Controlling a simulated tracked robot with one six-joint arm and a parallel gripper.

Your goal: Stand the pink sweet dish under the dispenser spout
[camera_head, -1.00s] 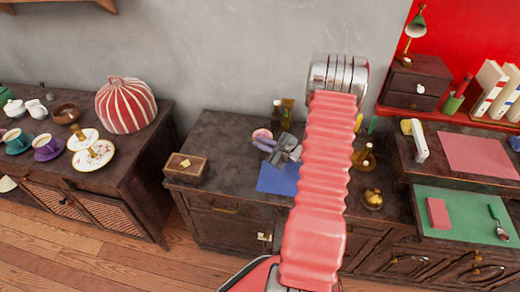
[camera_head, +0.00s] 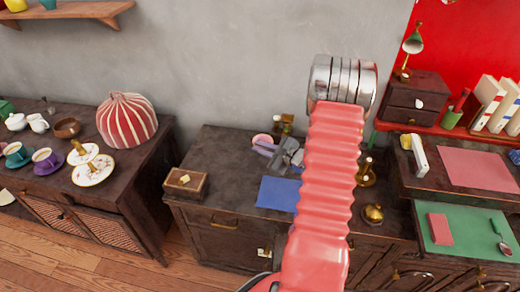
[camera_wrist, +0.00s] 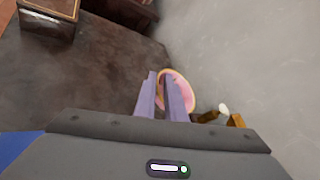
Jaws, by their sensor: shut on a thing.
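The pink sweet dish, a small round dish with a pale rim, shows at the back of the middle counter in the head view (camera_head: 262,139) and beyond my fingertips in the wrist view (camera_wrist: 182,88). My gripper (camera_head: 272,148) is shut on its near side; the fingers (camera_wrist: 165,95) look lilac and hide part of the dish. The dish looks tilted, and I cannot tell its height above the counter. A white upright piece with a bent top (camera_head: 419,154) on the right counter may be the dispenser; I cannot make out a spout.
A blue mat (camera_head: 278,193) lies on the middle counter (camera_head: 222,150), with a wooden box (camera_head: 186,183) to its left. Small bottles (camera_head: 287,122) stand behind the dish. Brass pieces (camera_head: 372,214) stand right of my arm. The wall is close behind.

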